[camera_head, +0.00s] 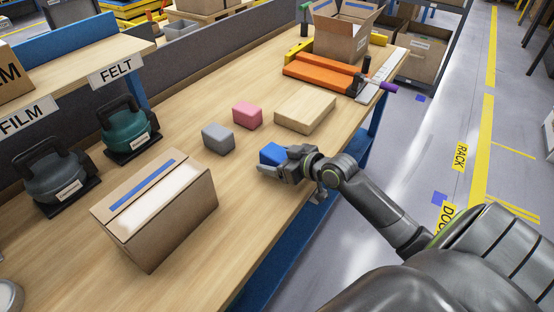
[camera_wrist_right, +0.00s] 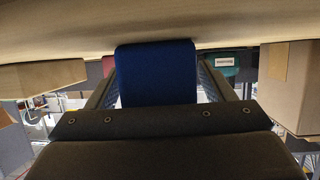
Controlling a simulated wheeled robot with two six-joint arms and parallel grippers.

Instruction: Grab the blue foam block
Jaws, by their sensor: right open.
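The blue foam block (camera_head: 271,154) rests on the wooden table near its right edge, partly hidden behind my right gripper. My right gripper (camera_head: 272,170) is open and low at the block, its arm coming in from the lower right. In the right wrist view the blue foam block (camera_wrist_right: 156,73) shows large and central between the two fingers of the right gripper (camera_wrist_right: 157,88). I cannot tell whether the fingers touch it. My left gripper is not in view.
A grey block (camera_head: 218,139), a pink block (camera_head: 247,115) and a flat wooden block (camera_head: 305,109) stand nearby on the table. An orange tool (camera_head: 320,73) lies behind.

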